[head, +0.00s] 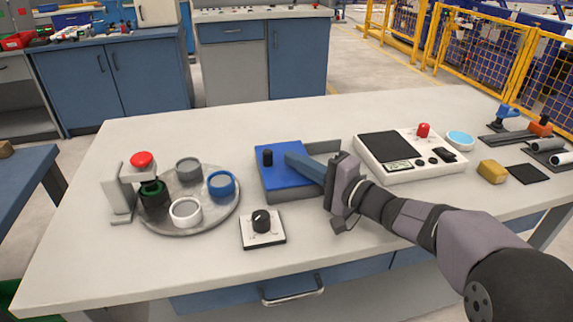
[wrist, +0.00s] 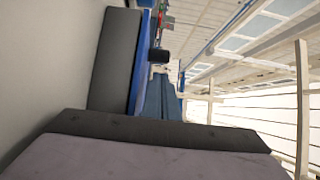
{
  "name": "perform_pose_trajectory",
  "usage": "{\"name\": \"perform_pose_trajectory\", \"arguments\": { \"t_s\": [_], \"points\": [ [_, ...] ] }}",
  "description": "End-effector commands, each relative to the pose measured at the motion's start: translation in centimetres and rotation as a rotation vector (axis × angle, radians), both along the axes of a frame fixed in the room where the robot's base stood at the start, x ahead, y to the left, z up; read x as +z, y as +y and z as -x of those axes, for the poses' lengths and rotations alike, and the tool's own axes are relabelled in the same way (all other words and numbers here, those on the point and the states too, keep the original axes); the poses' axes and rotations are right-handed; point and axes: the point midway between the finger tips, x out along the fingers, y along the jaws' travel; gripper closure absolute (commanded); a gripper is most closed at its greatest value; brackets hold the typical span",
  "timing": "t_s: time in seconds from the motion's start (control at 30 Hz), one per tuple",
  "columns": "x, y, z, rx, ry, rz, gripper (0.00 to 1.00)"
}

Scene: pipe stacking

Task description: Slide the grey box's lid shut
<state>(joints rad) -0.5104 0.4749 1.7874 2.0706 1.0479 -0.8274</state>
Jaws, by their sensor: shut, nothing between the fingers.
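The grey box (head: 298,194) sits on the table near its middle, with its grey wall also in the wrist view (wrist: 115,60). Its blue lid (head: 280,179) covers the left and front part; grey rim and part of the inside show uncovered at the back right. A black knob (head: 267,157) stands upright on the lid's left part and also shows in the wrist view (wrist: 158,55). My gripper (head: 289,158) is shut and empty, its blue fingers low over the lid from the right. The tips are just right of the knob, seemingly a small gap apart. My gripper hides the box's right end.
A black dial on a white plate (head: 262,229) lies in front of the box. A round grey tray (head: 207,215) with several rings and a red-button stand (head: 122,190) is at left. A white scale-like device (head: 409,170) stands close behind my wrist at right. The front left table is clear.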

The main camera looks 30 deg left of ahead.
Motion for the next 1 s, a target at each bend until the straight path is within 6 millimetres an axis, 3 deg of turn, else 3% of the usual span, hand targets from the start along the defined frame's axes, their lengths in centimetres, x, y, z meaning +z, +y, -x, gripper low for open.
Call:
{"name": "perform_pose_trajectory", "arguments": {
  "t_s": [0.07, 0.5, 0.7, 1.0],
  "points": [
    [-0.4, -1.4, -1.0, -0.007, 0.000, 0.000, 1.00],
    [-0.1, -9.2, 0.6, -0.008, 0.002, 0.001, 1.00],
    [-0.1, -10.7, 1.0, -0.007, 0.002, 0.002, 1.00],
    [-0.1, -11.0, 1.1, -0.004, 0.002, 0.001, 1.00]
  ]
}}
